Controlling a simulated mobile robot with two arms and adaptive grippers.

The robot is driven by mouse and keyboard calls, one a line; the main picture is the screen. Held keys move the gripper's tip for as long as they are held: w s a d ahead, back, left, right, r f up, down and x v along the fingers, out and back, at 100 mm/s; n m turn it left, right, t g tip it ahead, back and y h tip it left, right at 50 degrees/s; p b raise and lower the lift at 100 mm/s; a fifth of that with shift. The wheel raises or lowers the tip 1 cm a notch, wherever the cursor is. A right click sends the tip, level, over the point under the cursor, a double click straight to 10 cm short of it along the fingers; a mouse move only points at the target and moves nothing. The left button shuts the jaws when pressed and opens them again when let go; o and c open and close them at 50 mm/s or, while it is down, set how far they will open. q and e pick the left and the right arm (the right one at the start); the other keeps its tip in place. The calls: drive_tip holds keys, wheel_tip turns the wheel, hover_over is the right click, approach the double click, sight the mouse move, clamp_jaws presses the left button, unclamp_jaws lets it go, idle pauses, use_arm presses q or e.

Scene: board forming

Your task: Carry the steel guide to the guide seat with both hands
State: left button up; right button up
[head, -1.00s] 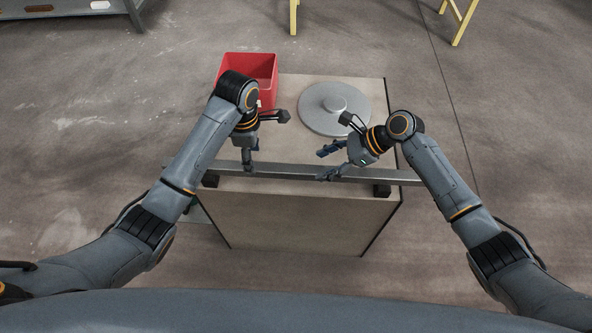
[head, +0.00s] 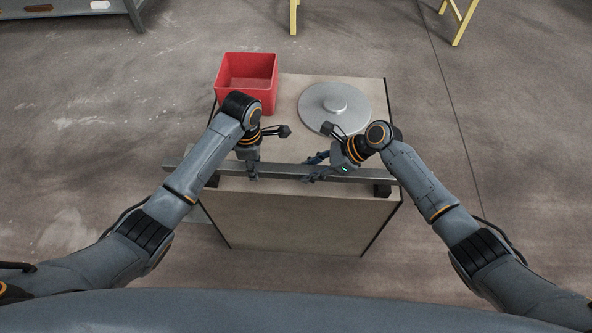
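The steel guide (head: 355,174) is a long grey bar lying level across the front edge of the bench top, its left end sticking out past the bench. My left gripper (head: 252,174) points down at the guide left of its middle; its fingers overlap the bar, and whether they grip it cannot be seen. My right gripper (head: 311,169) comes in from the right at the guide's middle. Its fingers are apart, one at the far side of the bar and one at the near side. I cannot identify the guide seat.
Black blocks (head: 382,189) show by the guide near the bench's front corners. A red bin (head: 247,84) stands at the bench's back left, and a round grey lidded disc (head: 335,107) lies at the back right. Yellow legs (head: 457,22) stand beyond on open floor.

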use_arm(q)
clamp_jaws()
use_arm(e)
clamp_jaws()
